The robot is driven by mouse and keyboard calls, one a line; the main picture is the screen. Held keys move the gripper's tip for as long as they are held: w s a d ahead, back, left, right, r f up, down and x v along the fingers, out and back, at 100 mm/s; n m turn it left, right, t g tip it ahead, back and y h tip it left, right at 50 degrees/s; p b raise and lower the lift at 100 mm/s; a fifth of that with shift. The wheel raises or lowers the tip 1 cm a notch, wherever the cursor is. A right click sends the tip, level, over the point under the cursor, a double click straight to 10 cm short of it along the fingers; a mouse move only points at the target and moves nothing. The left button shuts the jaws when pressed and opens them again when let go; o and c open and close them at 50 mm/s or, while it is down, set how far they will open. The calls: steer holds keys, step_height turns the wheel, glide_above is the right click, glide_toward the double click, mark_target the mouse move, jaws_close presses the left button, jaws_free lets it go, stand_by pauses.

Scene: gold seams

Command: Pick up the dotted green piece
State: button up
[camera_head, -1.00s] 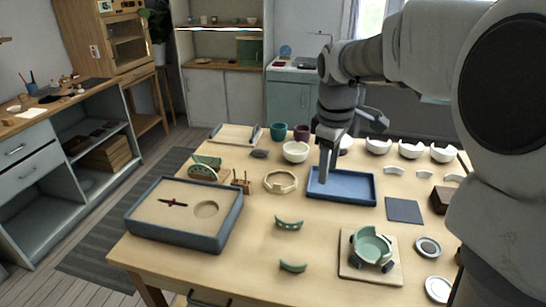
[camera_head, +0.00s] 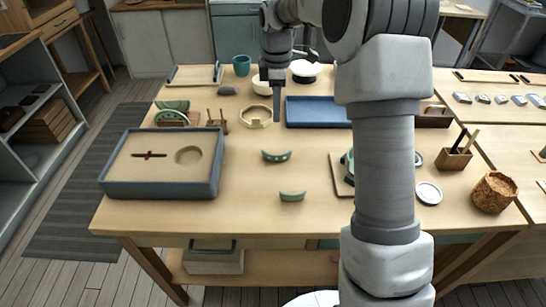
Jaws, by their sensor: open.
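The dotted green piece (camera_head: 276,156) is a small curved shard with light dots along its face. It lies on the wooden table near the middle, with bare wood around it. A second curved green piece (camera_head: 292,196), on which I can make out no dots, lies closer to the table's front edge. My gripper (camera_head: 278,117) points down behind the dotted piece, between the octagonal ring and the blue tray. It is open with nothing seen in it; it shows edge-on, so the finger gap is hard to make out. It is apart from the dotted piece.
The blue tray (camera_head: 318,111) and cream octagonal ring (camera_head: 256,117) stand behind the piece. A grey-walled sand box (camera_head: 114,188) is at left. My arm hides much of a board (camera_head: 338,176) with a green cup at right. The table around both green pieces is clear.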

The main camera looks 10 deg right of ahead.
steer(key=b, duration=0.2)
glide_above(277, 156)
steer(key=f, duration=0.7)
steer(key=w+f, duration=0.1)
steer(key=f, duration=0.3)
steer(key=shift+f, duration=0.3)
steer(key=shift+s+f+b, duration=0.2)
steer(key=shift+f+b, duration=0.35)
steer(key=shift+f, duration=2.1)
jaws_close()
